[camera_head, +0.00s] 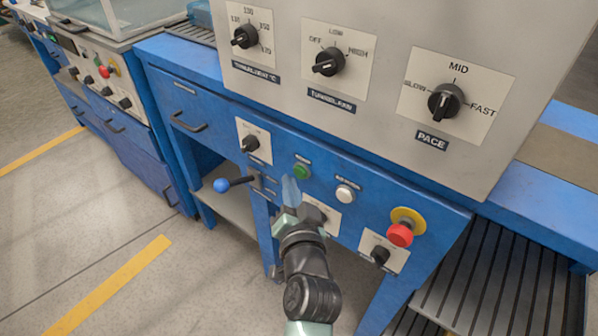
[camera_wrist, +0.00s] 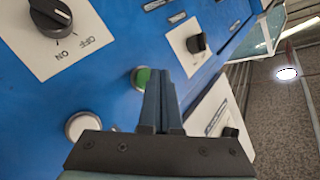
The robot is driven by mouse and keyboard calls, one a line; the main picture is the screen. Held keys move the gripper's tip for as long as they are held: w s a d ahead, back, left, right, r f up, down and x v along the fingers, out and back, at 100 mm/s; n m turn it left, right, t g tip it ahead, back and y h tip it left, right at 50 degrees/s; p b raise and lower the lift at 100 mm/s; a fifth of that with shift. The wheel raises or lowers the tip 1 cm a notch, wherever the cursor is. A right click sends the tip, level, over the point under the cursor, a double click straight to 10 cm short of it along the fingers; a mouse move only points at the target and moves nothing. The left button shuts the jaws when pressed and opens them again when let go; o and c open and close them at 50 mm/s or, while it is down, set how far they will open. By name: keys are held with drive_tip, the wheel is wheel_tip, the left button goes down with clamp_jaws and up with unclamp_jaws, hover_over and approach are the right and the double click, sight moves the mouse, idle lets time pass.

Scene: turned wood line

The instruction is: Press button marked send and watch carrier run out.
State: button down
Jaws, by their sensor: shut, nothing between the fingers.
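A green button (camera_head: 302,172) and a white button (camera_head: 345,194) sit on the blue front panel. Each has a small dark label above it; I cannot read which says send. My gripper (camera_head: 291,190) is shut and empty, its fingertips just left of and below the green button in the head view. In the wrist view the green button (camera_wrist: 142,77) is partly behind my closed fingers (camera_wrist: 160,75), and the white button (camera_wrist: 82,126) is at lower left, partly hidden by the gripper body. I cannot tell whether the fingertips touch the panel. No carrier can be made out.
A red stop button (camera_head: 400,234) on a yellow collar and a black knob (camera_head: 380,256) are at right. A blue-ended lever (camera_head: 222,185) sticks out at left. The grey panel above holds a pace dial (camera_head: 445,102). A slatted track (camera_head: 500,285) is at lower right.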

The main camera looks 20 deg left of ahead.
drive_tip(key=shift+w, duration=0.15)
drive_tip(key=shift+w+d+b, duration=0.15)
drive_tip(key=shift+w+b, duration=0.1)
drive_tip(key=shift+b, duration=0.05)
